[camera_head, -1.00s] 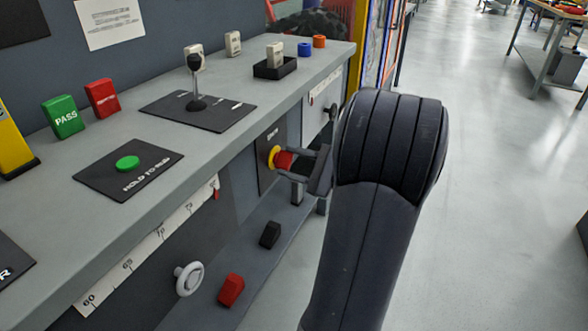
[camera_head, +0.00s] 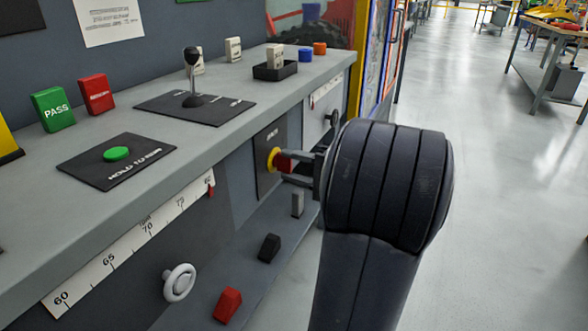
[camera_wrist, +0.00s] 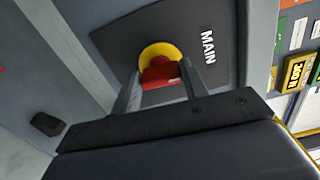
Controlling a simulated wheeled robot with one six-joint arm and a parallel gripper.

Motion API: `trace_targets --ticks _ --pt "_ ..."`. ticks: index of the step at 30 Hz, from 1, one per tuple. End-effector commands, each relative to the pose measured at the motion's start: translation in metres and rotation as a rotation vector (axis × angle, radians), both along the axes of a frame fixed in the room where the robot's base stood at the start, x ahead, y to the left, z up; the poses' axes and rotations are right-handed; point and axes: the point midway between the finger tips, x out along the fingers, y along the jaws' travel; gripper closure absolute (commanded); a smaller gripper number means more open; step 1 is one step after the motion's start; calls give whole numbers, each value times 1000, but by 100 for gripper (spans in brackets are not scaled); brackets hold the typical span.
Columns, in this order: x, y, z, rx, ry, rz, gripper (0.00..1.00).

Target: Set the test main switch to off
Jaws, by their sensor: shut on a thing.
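The main switch is a red handle (camera_head: 285,162) on a yellow round base (camera_head: 273,159), set on a dark plate on the bench front. The wrist view shows the plate (camera_wrist: 222,70) marked MAIN, the yellow base (camera_wrist: 155,51) and the red handle (camera_wrist: 160,74). My gripper (camera_head: 297,168) is at the switch, its fingers on either side of the red handle and shut on it. In the wrist view my gripper (camera_wrist: 160,88) has one finger at each side of the handle. Part of the handle is hidden by the fingers in the head view.
On the bench stand a black lever (camera_head: 192,78), a green button (camera_head: 117,153), green and red blocks (camera_head: 96,94) and a black tray (camera_head: 275,72). A white handwheel (camera_head: 179,282) sticks out of the front below. A lower shelf holds several small blocks. Open floor lies right.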

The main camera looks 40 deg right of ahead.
Motion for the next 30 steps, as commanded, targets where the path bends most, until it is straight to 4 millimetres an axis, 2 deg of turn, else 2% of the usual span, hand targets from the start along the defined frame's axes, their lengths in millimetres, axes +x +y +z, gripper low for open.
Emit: trace_targets --ticks 20,21,28,30 --pt "0 0 -1 -55 -21 0 81" --pt "0 0 -1 -55 -21 0 56" --pt "0 0 -1 -55 -22 0 37" --pt "0 0 -1 -55 -22 0 36"
